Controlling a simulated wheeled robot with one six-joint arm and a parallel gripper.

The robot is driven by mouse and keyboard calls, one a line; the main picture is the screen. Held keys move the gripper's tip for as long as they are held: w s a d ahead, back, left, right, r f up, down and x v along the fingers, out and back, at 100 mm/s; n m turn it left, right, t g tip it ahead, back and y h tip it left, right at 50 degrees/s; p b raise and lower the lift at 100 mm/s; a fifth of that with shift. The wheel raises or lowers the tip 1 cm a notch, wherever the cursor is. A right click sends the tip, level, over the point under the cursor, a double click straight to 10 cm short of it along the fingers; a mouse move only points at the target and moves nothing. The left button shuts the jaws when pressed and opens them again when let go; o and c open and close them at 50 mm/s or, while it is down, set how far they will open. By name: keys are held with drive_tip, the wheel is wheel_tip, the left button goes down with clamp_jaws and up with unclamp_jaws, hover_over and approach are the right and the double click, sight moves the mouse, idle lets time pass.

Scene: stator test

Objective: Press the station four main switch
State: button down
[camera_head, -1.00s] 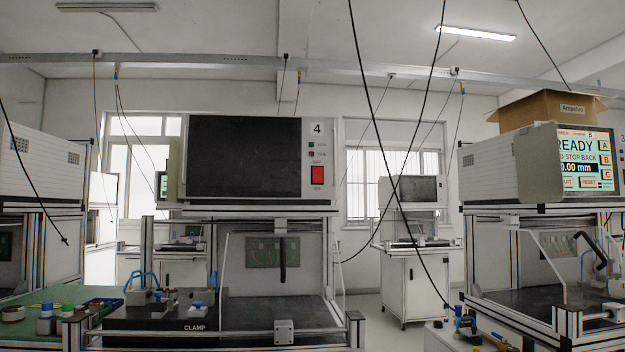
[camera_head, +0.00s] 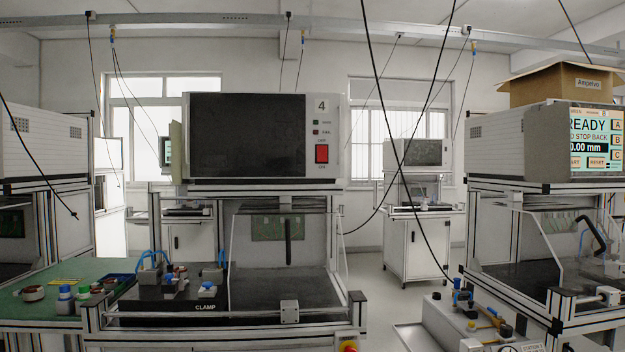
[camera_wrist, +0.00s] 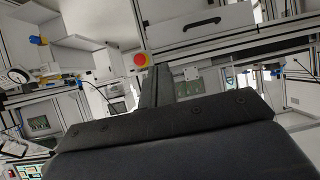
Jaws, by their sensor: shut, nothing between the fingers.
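The station four main switch (camera_head: 322,154) is a red rocker on the light panel right of the dark screen (camera_head: 247,134), below the label "4" (camera_head: 321,106) and two small indicators. In the head view nothing covers it, and my gripper does not show there. In the wrist view my gripper (camera_wrist: 157,80) is a dark shape rising from the bottom, shut and empty. The red switch cannot be made out in the wrist view, so the distance from gripper to switch cannot be told.
Below the screen is a work bay with a black clamp plate (camera_head: 150,307). A lit station (camera_head: 590,140) stands at right. Dark cables (camera_head: 385,110) hang in front.

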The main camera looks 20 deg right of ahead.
drive_tip(key=w+d+r+t+h+p, duration=0.1)
drive_tip(key=d+r+t+p, duration=0.2)
drive_tip(key=r, duration=0.9)
drive_tip(key=w+d+r+m+t+h+p, duration=0.1)
drive_tip(key=d+r+t+h+p, duration=0.1)
drive_tip(key=r, duration=1.1)
drive_tip(key=w+d+r+t+h+p, duration=0.1)
drive_tip(key=r+t+p, duration=0.5)
drive_tip(key=r, duration=0.7)
drive_tip(key=d+t+h, duration=0.1)
drive_tip(key=d, duration=0.1)
drive_tip(key=shift+w+d+m, duration=0.35)
drive_tip(key=shift+d+m, duration=0.05)
drive_tip(key=shift+r, duration=0.1)
